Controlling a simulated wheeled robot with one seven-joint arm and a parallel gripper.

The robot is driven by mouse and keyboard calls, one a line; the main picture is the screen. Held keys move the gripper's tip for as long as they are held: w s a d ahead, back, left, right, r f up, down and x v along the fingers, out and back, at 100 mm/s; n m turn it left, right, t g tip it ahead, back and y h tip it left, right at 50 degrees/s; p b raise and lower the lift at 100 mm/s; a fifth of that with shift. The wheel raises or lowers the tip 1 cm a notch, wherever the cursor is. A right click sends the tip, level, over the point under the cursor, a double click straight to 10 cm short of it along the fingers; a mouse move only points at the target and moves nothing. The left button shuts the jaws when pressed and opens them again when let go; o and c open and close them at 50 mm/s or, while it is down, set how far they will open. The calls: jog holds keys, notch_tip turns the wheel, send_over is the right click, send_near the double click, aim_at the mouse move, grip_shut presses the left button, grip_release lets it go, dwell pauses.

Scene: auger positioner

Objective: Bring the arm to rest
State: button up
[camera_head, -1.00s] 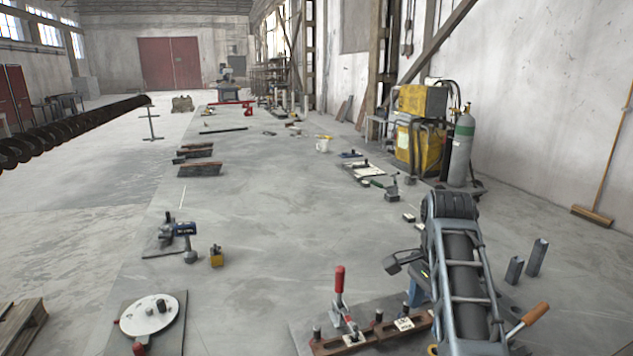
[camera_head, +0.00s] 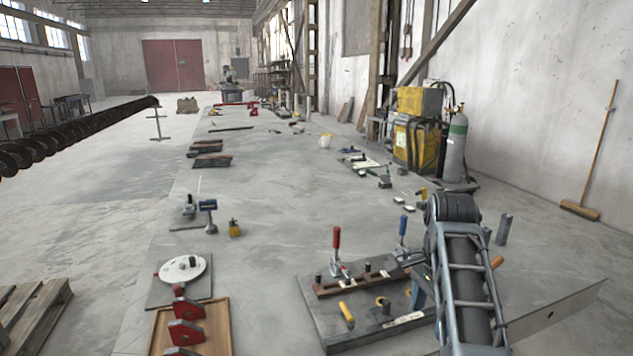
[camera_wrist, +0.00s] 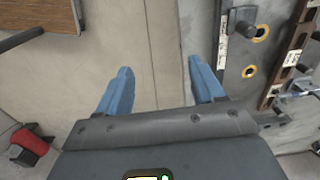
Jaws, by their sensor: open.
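My arm reaches forward at the right of the head view, over the right part of a grey fixture plate (camera_head: 345,322). My gripper (camera_wrist: 160,80) shows in the wrist view as two blue fingers, set wide apart with nothing between them.
The plate bears a red-handled clamp (camera_head: 336,245), a blue-handled clamp (camera_head: 402,232) and a yellow-handled tool (camera_head: 346,314). A wooden tray (camera_head: 222,322) with red blocks (camera_head: 187,307) stands left, near a round white disc (camera_head: 182,268).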

jog(key=s+d+f+n+t+h, duration=0.15)
jog(key=s+d+f, duration=0.25)
jog(key=f, duration=0.6)
jog(key=s+d+f+n+t, duration=0.25)
jog(key=s+f, duration=0.25)
jog(key=s, duration=0.4)
jog(key=s+d+f+n+t, duration=0.25)
jog(key=s+f+n, duration=0.2)
jog(key=s, duration=0.45)
jog(key=s+a+r+n+t, duration=0.2)
jog(key=s+r, duration=0.1)
jog(key=s, duration=0.5)
jog(key=s+a+r+n+t, duration=0.2)
jog(key=s+a+r+t, duration=0.1)
jog(key=s, duration=0.5)
jog(key=s+a+r+n+t, duration=0.1)
jog(key=s+a+r, duration=0.1)
jog(key=s+r, duration=0.4)
jog(key=s+a+r+n+t+y, duration=0.1)
jog(key=s+r, duration=0.4)
jog(key=r, duration=0.5)
jog(key=shift+s+a+r+t, duration=0.35)
jog(key=shift+a+t, duration=0.15)
jog(key=shift+t, duration=0.25)
jog(key=shift+y, duration=0.25)
jog(key=shift+c, duration=0.3)
